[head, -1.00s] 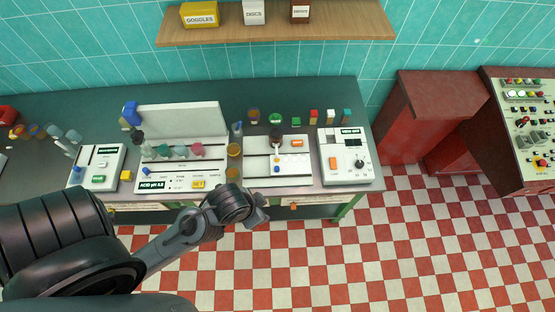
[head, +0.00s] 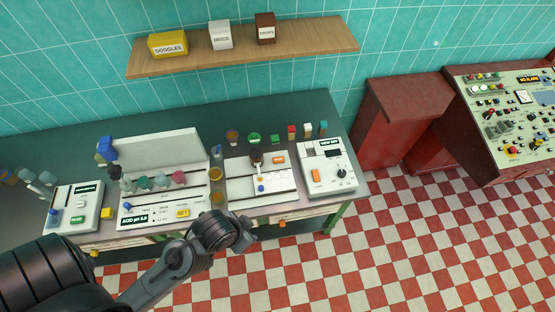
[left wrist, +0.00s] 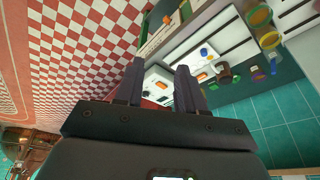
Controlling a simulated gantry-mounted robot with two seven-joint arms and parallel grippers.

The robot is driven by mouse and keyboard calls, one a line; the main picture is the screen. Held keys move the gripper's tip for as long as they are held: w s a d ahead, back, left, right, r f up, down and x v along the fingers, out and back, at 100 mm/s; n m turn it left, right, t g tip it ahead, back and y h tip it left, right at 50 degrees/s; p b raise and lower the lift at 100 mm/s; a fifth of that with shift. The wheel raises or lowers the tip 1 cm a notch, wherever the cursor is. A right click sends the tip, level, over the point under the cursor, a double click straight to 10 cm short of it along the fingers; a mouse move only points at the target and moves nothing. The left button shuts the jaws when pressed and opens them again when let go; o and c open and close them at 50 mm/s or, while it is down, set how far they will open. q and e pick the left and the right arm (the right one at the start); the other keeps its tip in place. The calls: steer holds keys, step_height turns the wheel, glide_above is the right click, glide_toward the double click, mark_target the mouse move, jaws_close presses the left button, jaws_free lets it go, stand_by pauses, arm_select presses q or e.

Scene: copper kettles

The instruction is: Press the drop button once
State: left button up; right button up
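No button in view carries a readable "drop" label, so I cannot tell which one it is. The middle white station (head: 240,187) has an orange button (head: 278,160) and a blue knob (head: 261,188). The white instrument (head: 335,187) to its right has a larger orange button (head: 316,176) and a dark dial. My left gripper (head: 249,235) is in front of the bench, below the middle station in the picture, apparently touching nothing. In the left wrist view its two fingers (left wrist: 160,68) are apart and empty, with the white panels beyond them. My right gripper is not in view.
The acid pH panel (head: 155,221) with a yellow SET button (head: 183,213) stands left of the middle station. Small jars and coloured blocks line the bench behind. A shelf (head: 245,50) holds labelled boxes. A red cabinet (head: 400,110) and control console (head: 515,125) stand right.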

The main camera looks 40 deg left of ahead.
arm_select(q)
jaws_close()
stand_by(1.4)
